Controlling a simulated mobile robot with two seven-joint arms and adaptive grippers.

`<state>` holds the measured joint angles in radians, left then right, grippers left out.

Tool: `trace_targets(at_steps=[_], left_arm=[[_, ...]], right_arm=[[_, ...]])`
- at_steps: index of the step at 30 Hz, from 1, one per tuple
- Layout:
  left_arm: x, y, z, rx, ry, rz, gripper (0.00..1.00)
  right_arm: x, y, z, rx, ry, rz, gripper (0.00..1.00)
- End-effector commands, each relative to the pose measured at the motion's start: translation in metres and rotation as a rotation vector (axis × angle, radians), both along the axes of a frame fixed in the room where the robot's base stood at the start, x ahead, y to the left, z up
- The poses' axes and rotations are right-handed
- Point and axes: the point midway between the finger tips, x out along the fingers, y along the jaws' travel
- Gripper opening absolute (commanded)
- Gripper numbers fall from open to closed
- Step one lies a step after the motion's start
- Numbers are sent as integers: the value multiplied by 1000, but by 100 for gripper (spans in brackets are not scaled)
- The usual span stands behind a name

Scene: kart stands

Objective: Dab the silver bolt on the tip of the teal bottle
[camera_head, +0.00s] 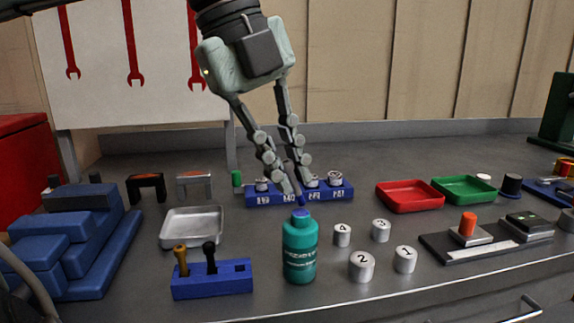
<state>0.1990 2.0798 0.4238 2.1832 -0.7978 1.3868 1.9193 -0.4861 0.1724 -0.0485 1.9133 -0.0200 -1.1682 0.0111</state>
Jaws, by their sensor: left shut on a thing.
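The teal bottle (300,252) stands upright near the front middle of the bench, with a blue tip on top. My left gripper (297,196) points down, its fingertips closed together just above that tip. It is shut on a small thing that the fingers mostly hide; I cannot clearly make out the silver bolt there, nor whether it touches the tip. A blue rack (345,194) with size labels stands behind the fingers and holds several silver pieces. My right gripper is not in view.
Several numbered silver cylinders (361,266) stand right of the bottle. A blue holder (212,282) with two handled tools and a metal tray (193,242) are left. Red (410,208) and green (465,200) trays lie back right. Stepped blue blocks (70,240) fill the left.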

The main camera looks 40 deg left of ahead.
Motion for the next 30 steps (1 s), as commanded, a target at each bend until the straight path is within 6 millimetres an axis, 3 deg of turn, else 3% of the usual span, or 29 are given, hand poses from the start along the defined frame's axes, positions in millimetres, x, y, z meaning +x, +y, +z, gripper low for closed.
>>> trace_targets(at_steps=[12, 19, 30], left_arm=[[0, 0, 39, 0, -3, 1, 0], [0, 0, 56, 1, -3, 1, 0], [0, 0, 59, -1, -4, 1, 0]], right_arm=[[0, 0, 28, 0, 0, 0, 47], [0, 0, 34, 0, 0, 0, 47], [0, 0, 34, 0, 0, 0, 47]])
